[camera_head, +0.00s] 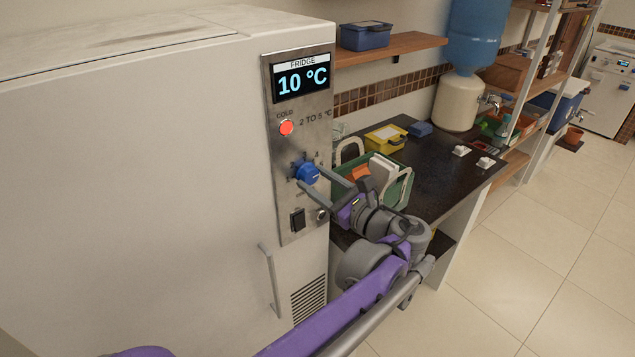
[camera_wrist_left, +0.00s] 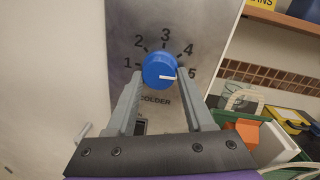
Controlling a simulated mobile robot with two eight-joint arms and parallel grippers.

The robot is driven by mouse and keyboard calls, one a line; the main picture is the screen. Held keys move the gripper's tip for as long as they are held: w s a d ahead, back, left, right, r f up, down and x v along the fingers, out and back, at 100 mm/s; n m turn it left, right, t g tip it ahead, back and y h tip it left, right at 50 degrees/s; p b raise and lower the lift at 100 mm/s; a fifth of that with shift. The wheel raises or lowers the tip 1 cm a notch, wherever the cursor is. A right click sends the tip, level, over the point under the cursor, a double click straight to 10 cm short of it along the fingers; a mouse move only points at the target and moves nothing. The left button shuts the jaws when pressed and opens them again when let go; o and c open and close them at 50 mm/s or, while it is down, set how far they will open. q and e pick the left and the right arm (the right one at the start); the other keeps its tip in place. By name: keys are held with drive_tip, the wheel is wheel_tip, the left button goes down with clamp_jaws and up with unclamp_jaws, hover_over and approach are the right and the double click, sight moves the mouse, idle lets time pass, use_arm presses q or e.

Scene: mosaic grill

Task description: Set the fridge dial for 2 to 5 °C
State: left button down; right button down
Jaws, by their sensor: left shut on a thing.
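The fridge (camera_head: 150,150) stands at the left, with a metal control panel (camera_head: 294,215) on its edge. Its display (camera_head: 301,80) reads 10 °C. A red lamp (camera_head: 287,128) marked COLD glows beside the words 2 TO 5 °C. The blue dial (camera_head: 307,174) sits below the lamp. In the left wrist view the dial (camera_wrist_left: 159,69) is ringed by numbers 1 to 5, and its white pointer points right, close to the 5. My left gripper (camera_head: 315,184) has its fingers on either side of the dial and is shut on it. My right gripper is out of view.
A black rocker switch (camera_head: 297,220) and a small round knob sit below the dial. A fridge handle (camera_head: 268,280) is lower left. A dark counter (camera_head: 440,178) holds a green crate (camera_head: 396,190) and a yellow box (camera_head: 385,138) close right of my gripper.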

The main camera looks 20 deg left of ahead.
use_arm(q)
drive_tip(key=shift+m, duration=0.3)
idle(0.4)
drive_tip(key=shift+c, duration=1.4)
unclamp_jaws()
drive_tip(key=b+v, duration=0.1)
drive_tip(key=v, duration=0.9)
drive_tip(key=shift+s+d, duration=0.25)
drive_tip(key=shift+d, duration=0.1)
